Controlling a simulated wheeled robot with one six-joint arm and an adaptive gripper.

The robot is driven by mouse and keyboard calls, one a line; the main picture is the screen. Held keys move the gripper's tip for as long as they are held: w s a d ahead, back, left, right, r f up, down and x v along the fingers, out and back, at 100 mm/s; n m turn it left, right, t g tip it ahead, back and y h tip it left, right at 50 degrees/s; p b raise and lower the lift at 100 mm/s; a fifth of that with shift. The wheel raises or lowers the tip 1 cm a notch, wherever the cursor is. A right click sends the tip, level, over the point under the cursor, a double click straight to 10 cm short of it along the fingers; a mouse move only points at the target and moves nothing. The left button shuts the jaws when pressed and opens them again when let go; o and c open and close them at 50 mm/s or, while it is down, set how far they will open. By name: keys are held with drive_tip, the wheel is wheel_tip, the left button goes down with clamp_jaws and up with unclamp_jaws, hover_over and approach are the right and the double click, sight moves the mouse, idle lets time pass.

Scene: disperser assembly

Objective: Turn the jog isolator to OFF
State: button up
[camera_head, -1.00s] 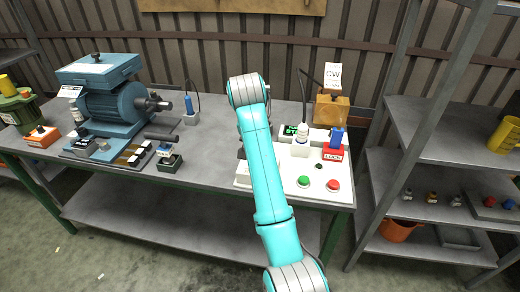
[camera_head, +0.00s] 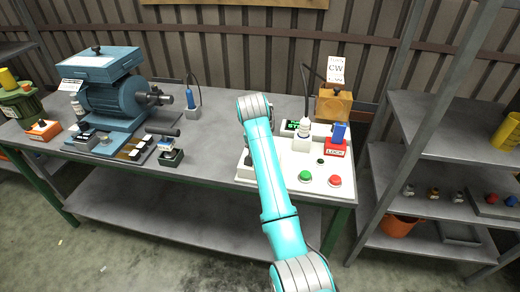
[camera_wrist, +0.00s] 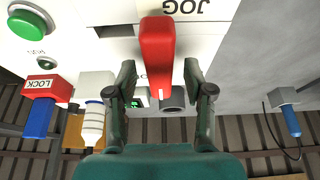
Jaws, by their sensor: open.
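The jog isolator's red handle (camera_wrist: 157,45) shows in the wrist view, standing out from a white panel (camera_wrist: 100,12) beside an upside-down JOG label (camera_wrist: 187,7). My gripper (camera_wrist: 158,66) is open, with one dark green finger on each side of the red handle. Gaps show between the handle and both fingers, so it does not appear gripped. In the head view my arm covers the isolator and most of my gripper. The white control panel (camera_head: 318,185) is visible to the right of my arm there.
On the panel are a green button (camera_head: 305,176), a red button (camera_head: 335,181), a red LOCK block with a blue part (camera_head: 335,148) and a white bottle-like item (camera_head: 302,133). A blue motor machine (camera_head: 115,100) stands at left.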

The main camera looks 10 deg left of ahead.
drive_tip(key=shift+c, duration=0.2)
clamp_jaws()
drive_tip(key=shift+n, duration=0.4)
drive_tip(key=n+y, duration=0.2)
drive_tip(key=n, duration=0.2)
drive_tip(key=shift+d, duration=0.15)
drive_tip(key=n+g+y, duration=0.1)
drive_tip(key=n, duration=0.3)
drive_tip(key=shift+w, duration=0.15)
drive_tip(key=n, duration=0.2)
drive_tip(key=n+g+y, duration=0.1)
drive_tip(key=n, duration=0.2)
drive_tip(key=shift+d+g, duration=0.1)
drive_tip(key=shift+g, duration=0.2)
drive_tip(key=shift+w+n+g+y, duration=0.15)
drive_tip(key=shift+n+g, duration=0.25)
drive_tip(key=shift+n, duration=0.6)
drive_tip(key=shift+s+n+g+y, duration=0.15)
drive_tip(key=shift+n+g, duration=0.25)
drive_tip(key=shift+n, duration=0.6)
drive_tip(key=shift+w, duration=0.1)
